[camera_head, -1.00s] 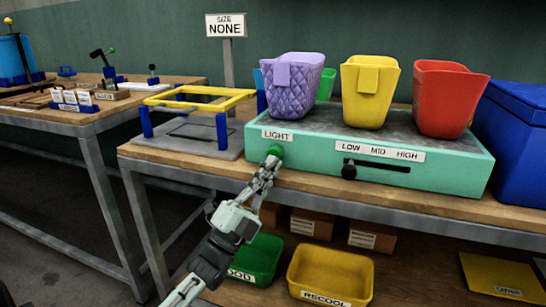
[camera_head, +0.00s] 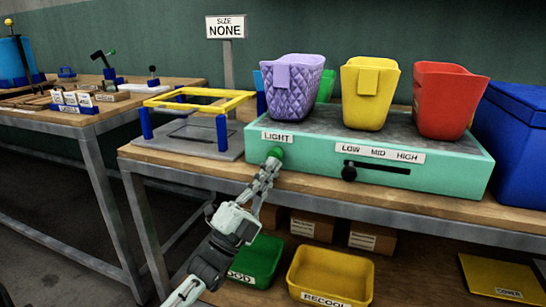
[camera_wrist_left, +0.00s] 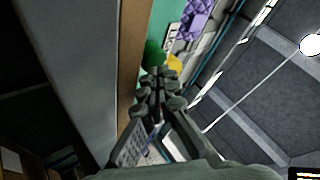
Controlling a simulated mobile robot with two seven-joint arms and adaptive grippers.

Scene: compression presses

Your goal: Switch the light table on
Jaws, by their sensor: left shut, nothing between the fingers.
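The light table (camera_head: 310,160) is a teal box on the wooden bench with a dark grey top. Its front has a "LIGHT" label (camera_head: 277,136) at the left, with a round green button (camera_head: 276,152) just below. My left gripper (camera_head: 271,165) is shut and empty, its fingertips at the button and partly covering it; I cannot tell whether they touch or press it. The left wrist view shows the green button (camera_wrist_left: 154,52) just beyond the fingertips (camera_wrist_left: 160,73). No glow shows on the table top. My right gripper is not in view.
Purple (camera_head: 293,87), yellow (camera_head: 369,92) and red (camera_head: 448,98) baskets stand on the light table. A "LOW MID HIGH" slider knob (camera_head: 349,173) is right of the button. A yellow-and-blue frame (camera_head: 198,103) stands left. Green (camera_head: 257,262) and yellow (camera_head: 331,276) bins sit below.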

